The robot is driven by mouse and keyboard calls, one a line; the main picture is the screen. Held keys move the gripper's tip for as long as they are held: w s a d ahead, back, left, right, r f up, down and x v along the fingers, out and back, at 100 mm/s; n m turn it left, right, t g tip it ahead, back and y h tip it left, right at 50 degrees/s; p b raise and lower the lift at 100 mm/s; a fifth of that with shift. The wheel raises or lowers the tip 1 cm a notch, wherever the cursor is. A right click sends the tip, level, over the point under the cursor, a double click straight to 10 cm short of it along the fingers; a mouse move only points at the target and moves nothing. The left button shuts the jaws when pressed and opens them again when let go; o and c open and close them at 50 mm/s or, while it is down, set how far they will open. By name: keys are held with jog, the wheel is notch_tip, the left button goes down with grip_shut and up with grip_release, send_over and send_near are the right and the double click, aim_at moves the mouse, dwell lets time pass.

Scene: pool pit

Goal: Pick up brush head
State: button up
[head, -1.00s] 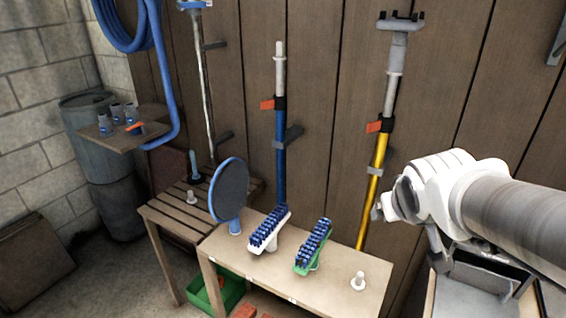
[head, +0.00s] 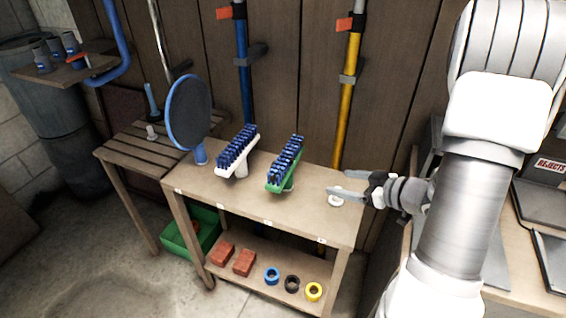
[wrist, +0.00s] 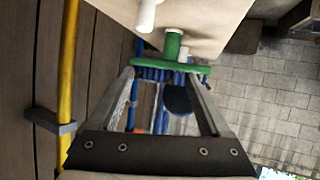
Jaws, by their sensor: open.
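Two brush heads with blue bristles stand on the wooden table (head: 220,205). One has a white back (head: 236,152); the other has a green back (head: 285,165) and stands to its right. My gripper (head: 339,182) is open and empty, right of the green brush head, with its fingers pointing left. In the head view it overlaps a short white peg (head: 335,200) at the table's right end. In the wrist view, the green brush head (wrist: 171,65) shows beyond and between the open fingertips (wrist: 160,76), with its green stem against the table.
A round blue-rimmed pad (head: 188,110) stands at the table's left. Blue (head: 242,75) and yellow (head: 347,95) poles hang on the wooden wall behind. The lower shelf holds red blocks (head: 232,259) and several rings. A tray marked REJECTS (head: 548,170) is at right.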

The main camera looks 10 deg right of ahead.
jog(key=s+f+y, duration=0.1)
jog(key=f, duration=0.1)
jog(key=b, duration=0.4)
send_near(292, 180)
jog(key=x, duration=0.3)
jog(key=shift+w+a+f, duration=0.2)
jog(key=shift+f, duration=0.1)
jog(key=shift+b+x, duration=0.8)
jog(key=shift+x, duration=2.35)
jog(key=shift+a+r, duration=0.1)
jog(key=shift+r, duration=0.15)
grip_shut()
